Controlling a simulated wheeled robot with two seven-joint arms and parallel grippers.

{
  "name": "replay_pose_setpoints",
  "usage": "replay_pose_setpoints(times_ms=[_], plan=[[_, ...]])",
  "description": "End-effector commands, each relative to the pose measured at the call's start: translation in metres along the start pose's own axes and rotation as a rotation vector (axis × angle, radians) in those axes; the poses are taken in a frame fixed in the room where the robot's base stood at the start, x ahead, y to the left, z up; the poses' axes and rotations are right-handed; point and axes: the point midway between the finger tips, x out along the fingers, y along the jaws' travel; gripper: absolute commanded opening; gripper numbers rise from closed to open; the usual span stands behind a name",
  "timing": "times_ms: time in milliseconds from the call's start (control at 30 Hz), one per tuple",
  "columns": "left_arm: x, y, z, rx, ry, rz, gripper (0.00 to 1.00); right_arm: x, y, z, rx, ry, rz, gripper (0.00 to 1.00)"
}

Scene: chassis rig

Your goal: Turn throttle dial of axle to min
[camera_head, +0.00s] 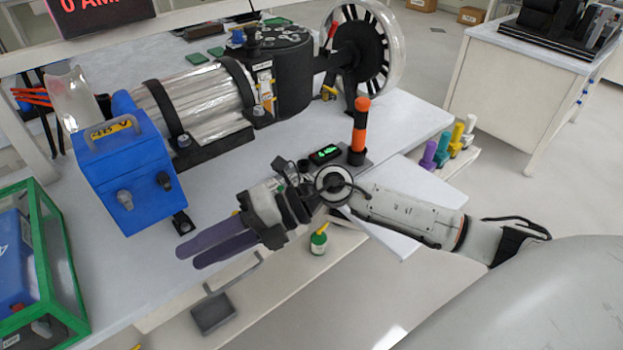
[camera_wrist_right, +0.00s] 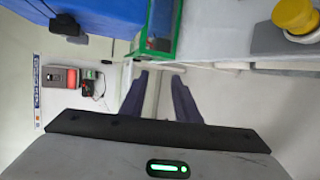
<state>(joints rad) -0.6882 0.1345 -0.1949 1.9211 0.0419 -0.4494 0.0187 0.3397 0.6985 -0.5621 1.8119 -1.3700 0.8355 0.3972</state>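The axle rig stands on the white bench, with a clear-and-silver cylinder (camera_head: 200,103), a dark drum (camera_head: 280,80) and a spoked wheel (camera_head: 372,57). A small panel with a lit green display (camera_head: 325,154) sits at the bench's front, with a dark round knob (camera_head: 304,166) to its left. I cannot tell for sure whether this knob is the throttle dial, nor read its setting. My right gripper (camera_head: 187,256) is over the bench's front edge, left of the panel, fingers pointing left. In the right wrist view its purple fingers (camera_wrist_right: 160,76) are apart and empty. My left gripper is out of view.
A blue box (camera_head: 130,165) with knobs stands behind my right gripper. A green-framed case (camera_head: 45,260) is at the left. An orange-and-black post (camera_head: 359,130) rises beside the display. A green bottle (camera_head: 319,240) and a grey tray (camera_head: 213,313) are lower down, in front.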

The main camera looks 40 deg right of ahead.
Motion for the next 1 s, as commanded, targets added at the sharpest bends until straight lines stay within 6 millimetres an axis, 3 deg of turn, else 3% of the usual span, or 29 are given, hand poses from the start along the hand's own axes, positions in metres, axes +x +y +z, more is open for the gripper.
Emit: replay_pose_setpoints(times_ms=[100, 200, 300, 400, 567, 1000], plan=[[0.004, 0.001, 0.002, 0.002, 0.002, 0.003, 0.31, -0.061, -0.054, 0.047, -0.250, 0.041, -0.449, 0.29], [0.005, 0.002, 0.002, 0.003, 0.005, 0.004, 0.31, -0.134, -0.081, 0.093, -0.336, 0.000, -0.784, 0.29], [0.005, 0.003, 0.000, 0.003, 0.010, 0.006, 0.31, -0.195, -0.089, 0.124, -0.355, -0.062, -1.009, 0.29], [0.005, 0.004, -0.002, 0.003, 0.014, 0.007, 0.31, -0.233, -0.088, 0.140, -0.352, -0.108, -1.137, 0.29], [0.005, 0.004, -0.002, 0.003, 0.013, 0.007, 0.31, -0.250, -0.093, 0.149, -0.345, -0.132, -1.199, 0.29], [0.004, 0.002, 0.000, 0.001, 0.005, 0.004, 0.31, -0.221, -0.159, 0.169, -0.346, -0.129, -1.195, 0.29]])
